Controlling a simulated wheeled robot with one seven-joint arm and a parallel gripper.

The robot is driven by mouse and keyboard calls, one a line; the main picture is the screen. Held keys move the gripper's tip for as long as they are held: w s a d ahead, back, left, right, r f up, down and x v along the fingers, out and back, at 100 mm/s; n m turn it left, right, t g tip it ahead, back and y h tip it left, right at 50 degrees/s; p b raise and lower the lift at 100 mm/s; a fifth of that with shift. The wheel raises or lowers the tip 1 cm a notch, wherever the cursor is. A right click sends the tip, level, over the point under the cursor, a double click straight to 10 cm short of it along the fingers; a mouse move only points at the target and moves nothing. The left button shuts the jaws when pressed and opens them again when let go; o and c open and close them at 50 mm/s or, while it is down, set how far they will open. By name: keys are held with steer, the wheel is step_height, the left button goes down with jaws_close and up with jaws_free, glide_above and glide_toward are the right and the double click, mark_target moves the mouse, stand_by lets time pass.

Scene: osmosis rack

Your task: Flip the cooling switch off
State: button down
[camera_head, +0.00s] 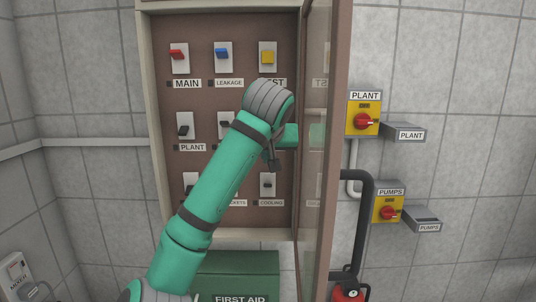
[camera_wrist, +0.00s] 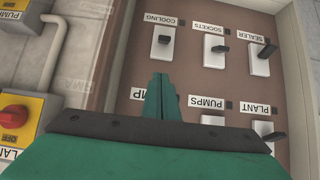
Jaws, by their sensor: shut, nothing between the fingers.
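The cooling switch (camera_head: 267,182) is a white plate with a small dark lever, at the lower right of the panel above its COOLING label. It also shows upside down in the wrist view (camera_wrist: 163,45), below its label there. I cannot tell its lever's position surely. My gripper (camera_head: 272,163) is just above the cooling switch in the head view, in front of the panel. In the wrist view my gripper's fingers (camera_wrist: 161,82) are together and empty, pointing towards the cooling switch, with a gap in the picture between them and its plate.
The cabinet's open door (camera_head: 318,150) stands close on the right of my arm. The sockets switch (camera_wrist: 215,47) and sealer switch (camera_wrist: 260,50) sit beside cooling. My arm hides some middle switches in the head view. Yellow plant (camera_head: 363,121) and pumps (camera_head: 388,211) isolators are outside, right.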

mark_target(268, 185)
steer(key=x, duration=0.5)
steer(key=shift+s+a+f, duration=0.1)
steer(key=shift+s+f, duration=0.25)
steer(key=shift+f, duration=0.2)
steer(key=shift+s+f, duration=0.25)
steer(key=shift+f, duration=0.25)
steer(key=shift+s+f, duration=0.35)
steer(key=shift+f, duration=0.35)
